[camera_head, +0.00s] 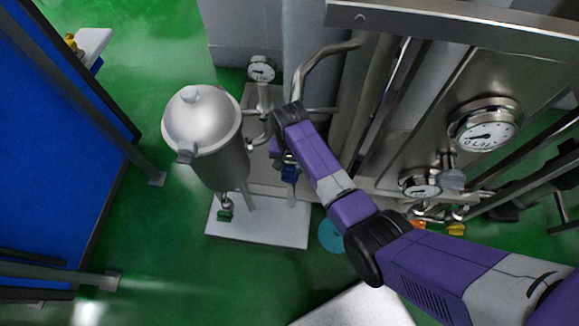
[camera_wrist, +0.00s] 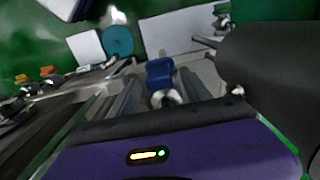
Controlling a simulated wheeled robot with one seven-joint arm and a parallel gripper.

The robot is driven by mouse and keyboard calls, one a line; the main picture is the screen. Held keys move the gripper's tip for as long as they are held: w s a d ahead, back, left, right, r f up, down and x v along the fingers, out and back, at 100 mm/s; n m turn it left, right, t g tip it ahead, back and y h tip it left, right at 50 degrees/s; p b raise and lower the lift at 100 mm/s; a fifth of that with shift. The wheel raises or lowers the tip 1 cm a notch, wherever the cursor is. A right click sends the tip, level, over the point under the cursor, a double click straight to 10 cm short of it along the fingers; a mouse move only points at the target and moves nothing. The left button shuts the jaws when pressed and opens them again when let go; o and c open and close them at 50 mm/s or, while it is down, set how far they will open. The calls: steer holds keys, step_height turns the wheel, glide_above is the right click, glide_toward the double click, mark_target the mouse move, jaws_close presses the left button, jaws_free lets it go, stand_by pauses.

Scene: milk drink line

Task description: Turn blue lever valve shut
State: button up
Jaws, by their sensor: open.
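The blue lever valve (camera_head: 289,173) sits low on the steel pipework, right of the steel canister, with its blue handle pointing down in the head view. In the wrist view the blue handle (camera_wrist: 160,71) lies just beyond and between the two dark fingers, above a round metal fitting. My gripper (camera_wrist: 162,88) is open, one finger on each side of the valve. I cannot tell whether either finger touches it. In the head view my purple arm comes from the lower right and its wrist hides most of my gripper.
A steel canister (camera_head: 205,135) stands left, with a green-handled valve (camera_head: 225,213) below it. Pipes and gauges (camera_head: 486,125) crowd the right. Orange and yellow handles (camera_head: 455,229) show lower right. A white slab (camera_head: 258,227) lies on the green floor, which is open at left.

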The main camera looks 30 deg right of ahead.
steer(key=shift+f, duration=0.7)
jaws_close()
stand_by(1.0)
